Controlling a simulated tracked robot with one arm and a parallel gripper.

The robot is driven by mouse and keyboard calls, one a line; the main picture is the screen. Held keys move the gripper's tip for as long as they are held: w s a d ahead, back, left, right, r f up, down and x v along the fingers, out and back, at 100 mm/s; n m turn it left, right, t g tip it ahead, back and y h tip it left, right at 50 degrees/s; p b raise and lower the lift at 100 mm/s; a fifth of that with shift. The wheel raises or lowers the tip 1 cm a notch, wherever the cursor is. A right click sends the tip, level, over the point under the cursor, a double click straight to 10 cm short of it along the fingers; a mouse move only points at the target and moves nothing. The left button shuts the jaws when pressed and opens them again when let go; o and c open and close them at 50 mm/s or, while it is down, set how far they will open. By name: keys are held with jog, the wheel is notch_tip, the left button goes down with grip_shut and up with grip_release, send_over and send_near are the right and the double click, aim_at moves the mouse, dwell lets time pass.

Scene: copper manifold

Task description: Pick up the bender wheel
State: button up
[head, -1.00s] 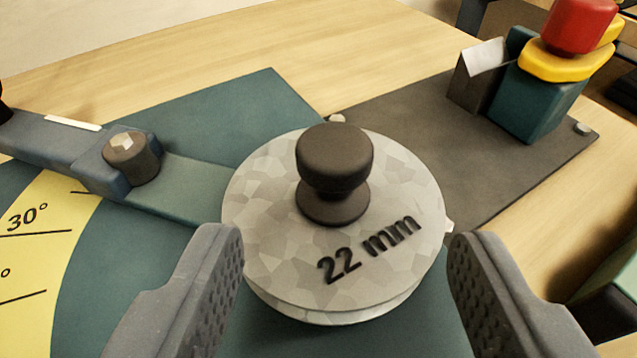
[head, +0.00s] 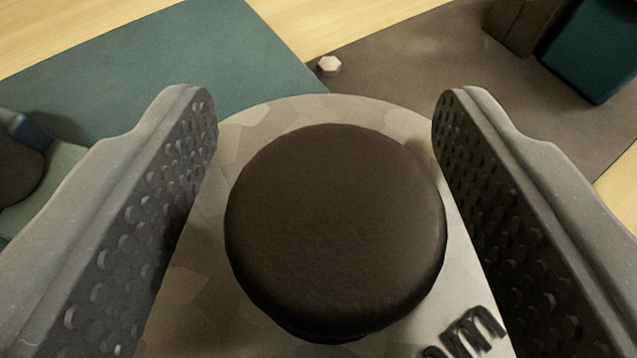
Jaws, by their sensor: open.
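The bender wheel (head: 270,118) is a pale, mottled metal disc that fills the lower middle of the head view. Its dark brown round knob (head: 335,225) stands up at the centre, close to the camera. Part of the dark "mm" lettering (head: 465,335) shows at lower right. My gripper (head: 325,110) is open, with one ridged grey finger on each side of the knob. The fingers hide the wheel's sides.
A teal plate (head: 190,50) lies behind the wheel at left, and a dark brown mat (head: 430,70) at right with a pale hex bolt (head: 329,65). A teal block (head: 600,50) stands at upper right. Part of a dark blue-grey arm (head: 25,130) shows at left.

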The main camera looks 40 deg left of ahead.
aim_at(323, 120)
jog(key=shift+r, duration=0.1)
grip_shut()
jog(key=shift+w+a+r+p, duration=0.1)
jog(key=shift+r+p, duration=0.65)
jog(key=shift+r, duration=1.1)
jog(key=s+d+p, duration=0.1)
jog(key=s+d, duration=0.1)
jog(key=s, duration=0.6)
jog(key=s+d+r+p, duration=0.1)
jog(key=s, duration=0.6)
jog(key=shift+s+d+r, duration=0.2)
jog(key=shift+s+d, duration=0.15)
